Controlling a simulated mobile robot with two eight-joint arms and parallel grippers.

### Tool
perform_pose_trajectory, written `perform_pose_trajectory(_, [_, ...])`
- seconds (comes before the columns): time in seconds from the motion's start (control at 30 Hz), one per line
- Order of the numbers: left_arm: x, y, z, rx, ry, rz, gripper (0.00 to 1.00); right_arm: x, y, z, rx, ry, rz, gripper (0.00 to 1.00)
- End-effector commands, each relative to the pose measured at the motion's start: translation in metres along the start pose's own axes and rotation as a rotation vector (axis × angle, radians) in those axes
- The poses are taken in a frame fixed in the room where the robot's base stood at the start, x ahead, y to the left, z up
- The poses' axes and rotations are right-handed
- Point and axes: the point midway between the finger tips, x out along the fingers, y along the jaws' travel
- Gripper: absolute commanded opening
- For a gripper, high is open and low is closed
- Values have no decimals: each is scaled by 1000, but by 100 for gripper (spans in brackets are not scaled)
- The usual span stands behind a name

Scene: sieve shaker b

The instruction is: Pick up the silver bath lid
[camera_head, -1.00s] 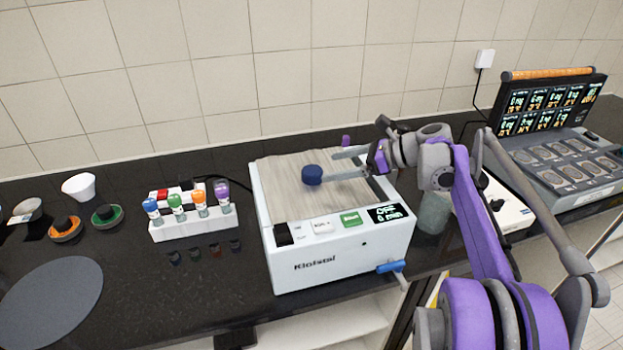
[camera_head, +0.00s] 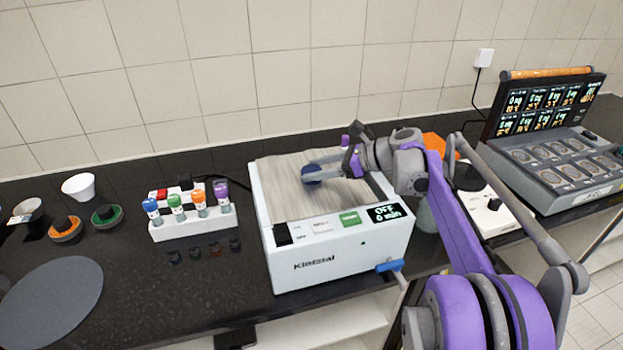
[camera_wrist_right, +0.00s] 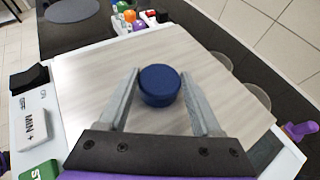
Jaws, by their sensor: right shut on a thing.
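The silver bath lid (camera_head: 283,205) has a brushed, streaky flat top and lies on the white bath (camera_head: 335,262). Its round dark-blue knob (camera_head: 311,172) stands near the middle. My right gripper (camera_head: 309,174) is shut on this knob, with one finger on each side. In the right wrist view the knob (camera_wrist_right: 159,85) sits between the two grey fingers of the gripper (camera_wrist_right: 159,76), and the lid (camera_wrist_right: 88,85) spreads around it. The lid looks flat on the bath. My left gripper is not in view.
A white rack (camera_head: 193,225) with several colour-capped tubes stands left of the bath. A blue-handled tap (camera_head: 389,265) sticks out at the bath's front right. A grey instrument (camera_head: 560,170) stands at the far right. A tiled wall runs behind.

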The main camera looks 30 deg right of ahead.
Motion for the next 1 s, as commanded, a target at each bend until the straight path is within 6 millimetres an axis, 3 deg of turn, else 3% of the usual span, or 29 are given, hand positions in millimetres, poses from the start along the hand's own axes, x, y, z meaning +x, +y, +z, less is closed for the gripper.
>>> perform_pose_trajectory(0.03, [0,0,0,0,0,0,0,0,0,0,0,0,0,32])
perform_pose_trajectory(0.2, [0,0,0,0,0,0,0,0,0,0,0,0,0,1])
perform_pose_trajectory(0.63, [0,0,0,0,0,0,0,-3,0,5,0,-1,-1,0])
perform_pose_trajectory(1.0, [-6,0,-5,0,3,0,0,-32,0,66,0,-1,-1,0])
